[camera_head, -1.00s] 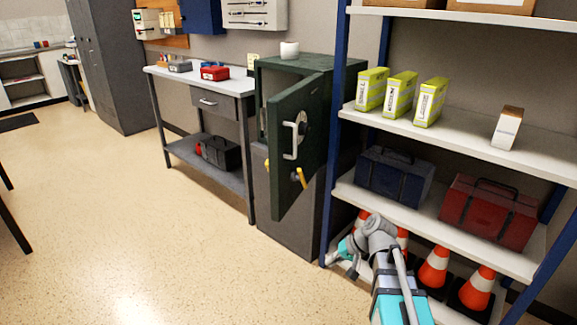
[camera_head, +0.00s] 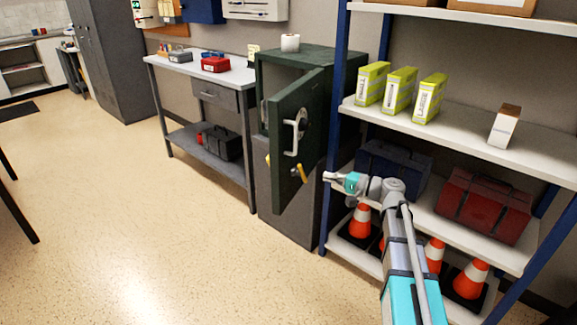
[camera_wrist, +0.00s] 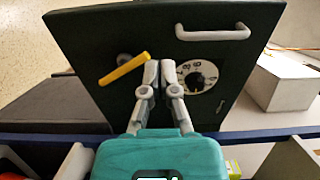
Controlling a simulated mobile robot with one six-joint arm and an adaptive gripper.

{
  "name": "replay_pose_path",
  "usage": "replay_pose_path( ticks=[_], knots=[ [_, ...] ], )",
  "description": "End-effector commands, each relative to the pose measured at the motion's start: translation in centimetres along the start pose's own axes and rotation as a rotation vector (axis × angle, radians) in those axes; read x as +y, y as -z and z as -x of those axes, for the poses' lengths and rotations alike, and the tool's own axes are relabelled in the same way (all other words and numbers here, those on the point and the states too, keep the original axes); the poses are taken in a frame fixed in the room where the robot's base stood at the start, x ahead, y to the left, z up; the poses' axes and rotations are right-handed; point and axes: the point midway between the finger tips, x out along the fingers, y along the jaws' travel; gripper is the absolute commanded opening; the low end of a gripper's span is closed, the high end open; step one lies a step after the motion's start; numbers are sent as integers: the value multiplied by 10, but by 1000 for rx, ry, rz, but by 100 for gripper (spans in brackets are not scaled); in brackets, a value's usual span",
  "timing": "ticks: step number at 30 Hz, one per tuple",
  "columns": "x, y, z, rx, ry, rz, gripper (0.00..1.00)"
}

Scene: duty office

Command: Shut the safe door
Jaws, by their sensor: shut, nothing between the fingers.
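The green safe (camera_head: 290,60) stands on a grey cabinet, and its door (camera_head: 284,155) is swung open toward the room. The door's face carries a dial, a pale pull handle (camera_head: 294,138) and a yellow lever (camera_head: 299,174). In the wrist view the door (camera_wrist: 100,45) fills the upper middle, with the pale handle (camera_wrist: 212,34), the white dial (camera_wrist: 196,78) and the yellow lever (camera_wrist: 124,69). My gripper (camera_head: 328,176) is shut and empty, to the right of the door. In the wrist view my gripper (camera_wrist: 158,66) appears before the door face; contact cannot be told.
A blue-framed shelf (camera_head: 470,128) stands right of the safe, close to my arm, holding yellow boxes, toolboxes and traffic cones. A grey workbench (camera_head: 205,75) stands left of the safe. A white roll (camera_head: 290,43) sits on the safe. The floor in front is clear.

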Motion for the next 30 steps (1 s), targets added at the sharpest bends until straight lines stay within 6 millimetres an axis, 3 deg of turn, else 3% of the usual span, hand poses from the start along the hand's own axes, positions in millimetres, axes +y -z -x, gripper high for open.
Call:
replay_pose_path(
  ticks=[10,17,30],
  knots=[
    [0,0,-1,0,-2,0,0],
    [1,0,-12,0,-2,0,0],
    [1,1,-68,-1,-2,0,0]
  ],
)
